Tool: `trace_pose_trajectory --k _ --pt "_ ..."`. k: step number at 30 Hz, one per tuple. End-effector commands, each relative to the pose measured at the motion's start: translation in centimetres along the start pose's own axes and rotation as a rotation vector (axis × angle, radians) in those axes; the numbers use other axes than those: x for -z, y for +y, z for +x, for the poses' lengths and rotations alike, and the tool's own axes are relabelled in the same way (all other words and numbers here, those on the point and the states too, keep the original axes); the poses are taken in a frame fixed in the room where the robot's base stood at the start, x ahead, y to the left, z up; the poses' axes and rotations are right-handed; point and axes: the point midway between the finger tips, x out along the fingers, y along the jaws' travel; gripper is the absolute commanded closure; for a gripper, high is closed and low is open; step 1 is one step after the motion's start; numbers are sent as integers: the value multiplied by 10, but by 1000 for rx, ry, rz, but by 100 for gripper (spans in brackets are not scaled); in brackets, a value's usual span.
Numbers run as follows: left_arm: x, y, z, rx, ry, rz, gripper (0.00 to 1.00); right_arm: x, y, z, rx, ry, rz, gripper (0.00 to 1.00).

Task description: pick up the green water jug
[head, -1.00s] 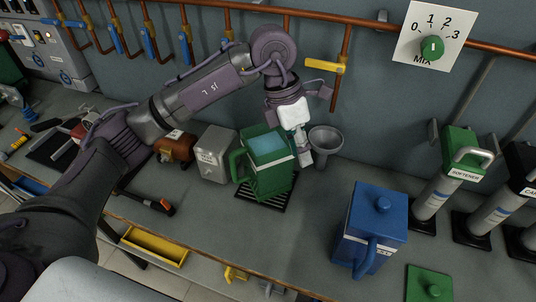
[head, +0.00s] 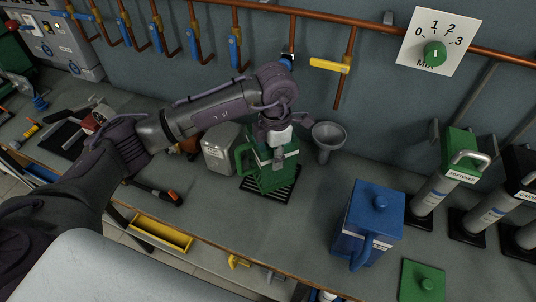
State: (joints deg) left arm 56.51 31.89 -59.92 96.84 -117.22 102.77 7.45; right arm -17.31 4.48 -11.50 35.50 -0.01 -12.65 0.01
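The green water jug (head: 268,178) stands upright on a black slatted grate (head: 287,189) on the bench. Its handle is on its left side. My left gripper (head: 278,158) points down at the jug, and its fingers overlap the jug's top and upper side. The gripper hides much of the jug's opening. I cannot tell whether the fingers touch the jug or how far apart they are. My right gripper is not in view.
A grey canister (head: 219,152) stands close left of the jug, and a grey funnel (head: 328,138) is behind right. A blue jug (head: 368,222) stands to the right, near a green lid (head: 421,282). Copper pipes with a yellow valve handle (head: 326,64) run along the wall.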

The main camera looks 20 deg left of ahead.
Motion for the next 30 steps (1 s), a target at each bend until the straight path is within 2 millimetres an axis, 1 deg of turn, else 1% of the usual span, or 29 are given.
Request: trace_pose_trajectory --k 1,3,6,9,14,20,26,27,30 --pt "2 -3 3 5 5 1 68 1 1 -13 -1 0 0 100" --pt "1 -2 15 4 3 -1 68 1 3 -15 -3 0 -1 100" --pt "0 -2 25 2 0 -1 68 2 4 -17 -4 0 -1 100" --pt "0 -1 29 1 0 0 68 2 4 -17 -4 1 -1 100" --pt "0 -1 30 1 0 1 68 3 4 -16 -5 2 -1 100" --pt "0 -1 29 1 -1 1 99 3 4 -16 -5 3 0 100" --pt "0 -1 29 1 -1 1 100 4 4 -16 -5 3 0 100" --pt "-2 0 25 -4 -9 1 100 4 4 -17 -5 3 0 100" --pt "-2 0 25 -4 -9 1 100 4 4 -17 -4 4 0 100"
